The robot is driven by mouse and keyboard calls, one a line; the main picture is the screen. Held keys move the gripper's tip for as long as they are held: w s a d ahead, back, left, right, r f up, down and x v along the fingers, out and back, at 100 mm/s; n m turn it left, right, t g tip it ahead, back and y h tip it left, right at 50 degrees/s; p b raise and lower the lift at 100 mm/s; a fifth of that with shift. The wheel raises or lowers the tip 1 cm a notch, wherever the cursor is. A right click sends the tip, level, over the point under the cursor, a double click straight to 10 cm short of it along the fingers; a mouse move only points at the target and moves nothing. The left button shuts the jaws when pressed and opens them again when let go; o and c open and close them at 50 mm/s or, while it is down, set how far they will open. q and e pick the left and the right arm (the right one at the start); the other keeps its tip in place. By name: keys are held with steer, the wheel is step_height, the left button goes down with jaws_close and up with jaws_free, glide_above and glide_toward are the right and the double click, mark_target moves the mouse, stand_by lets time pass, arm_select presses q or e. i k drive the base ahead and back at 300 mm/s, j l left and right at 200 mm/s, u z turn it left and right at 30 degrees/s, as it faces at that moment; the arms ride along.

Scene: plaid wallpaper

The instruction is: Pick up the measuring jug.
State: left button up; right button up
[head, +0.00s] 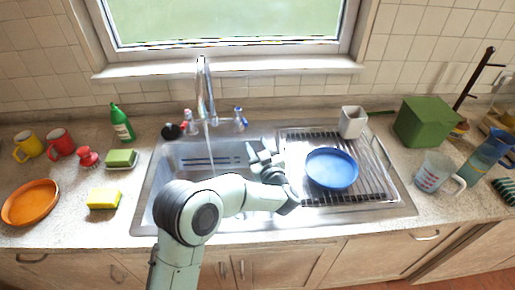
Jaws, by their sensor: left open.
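The measuring jug (431,174) is clear with red markings and a pale handle on its right side. It stands upright on the counter to the right of the sink, in front of the green box. My left gripper (259,151) is open and empty over the sink's basin, left of the blue plate. It is well to the left of the jug and apart from it. My right gripper is not in view.
A blue plate (332,168) lies on the drainer, with a light cup (352,122) behind it. The faucet (204,90) rises behind the basin. Counter left of the jug is narrow.

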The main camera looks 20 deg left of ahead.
mark_target(437, 167)
steer(key=k+l, duration=0.65)
steer(key=k, duration=0.25)
